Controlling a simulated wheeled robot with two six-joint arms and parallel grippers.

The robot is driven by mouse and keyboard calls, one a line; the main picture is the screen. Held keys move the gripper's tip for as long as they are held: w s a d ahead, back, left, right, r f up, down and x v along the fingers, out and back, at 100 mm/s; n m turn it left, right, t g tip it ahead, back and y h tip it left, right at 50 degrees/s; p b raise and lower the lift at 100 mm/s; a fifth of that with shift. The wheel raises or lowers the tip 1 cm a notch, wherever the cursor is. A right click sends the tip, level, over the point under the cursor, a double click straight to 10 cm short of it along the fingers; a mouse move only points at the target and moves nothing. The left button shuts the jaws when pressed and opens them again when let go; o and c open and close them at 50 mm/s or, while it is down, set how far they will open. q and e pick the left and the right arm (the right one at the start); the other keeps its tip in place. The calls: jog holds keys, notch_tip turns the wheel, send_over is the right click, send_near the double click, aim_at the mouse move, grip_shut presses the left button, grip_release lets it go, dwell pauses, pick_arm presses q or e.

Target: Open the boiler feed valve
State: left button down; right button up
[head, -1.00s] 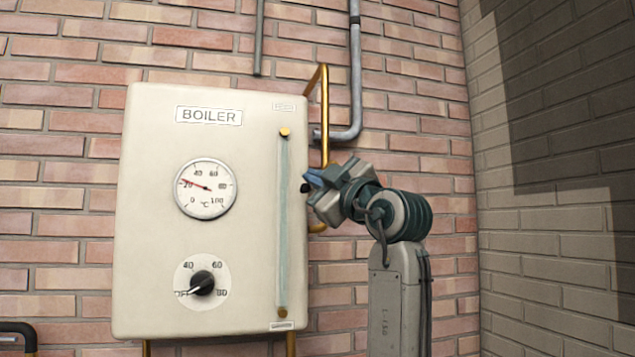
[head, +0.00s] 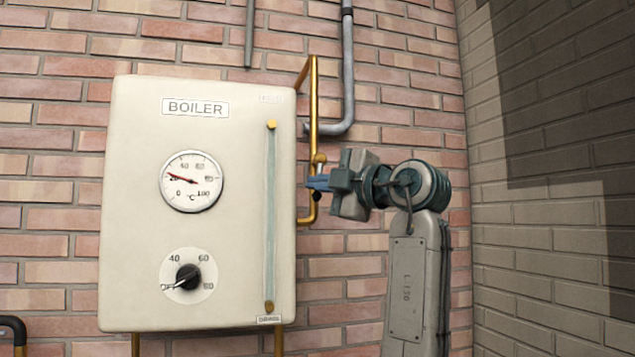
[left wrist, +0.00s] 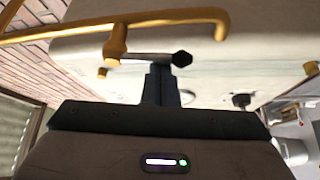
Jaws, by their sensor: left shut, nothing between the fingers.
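The cream boiler (head: 235,220) hangs on the brick wall. A brass pipe (head: 314,95) runs down its right side. The feed valve's brass body (head: 319,160) sits on this pipe; it also shows in the left wrist view (left wrist: 115,45). A thin lever (left wrist: 148,58) runs from the body and ends in a black knob (left wrist: 181,59), roughly along the pipe. My left gripper (head: 318,182) is shut and empty, with its blue fingers at the lever. In the left wrist view the fingertips (left wrist: 160,72) are beside the lever; I cannot tell whether they touch. My right gripper is not in view.
The boiler front has a temperature gauge (head: 191,181), a black dial (head: 188,277) pointing near OFF and a sight glass (head: 270,220). A grey pipe (head: 347,80) runs behind the brass one. A side wall (head: 540,240) stands at the right.

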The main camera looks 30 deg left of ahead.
pick_arm(q)
jog(key=shift+w+d, duration=0.1)
jog(key=shift+w, duration=0.05)
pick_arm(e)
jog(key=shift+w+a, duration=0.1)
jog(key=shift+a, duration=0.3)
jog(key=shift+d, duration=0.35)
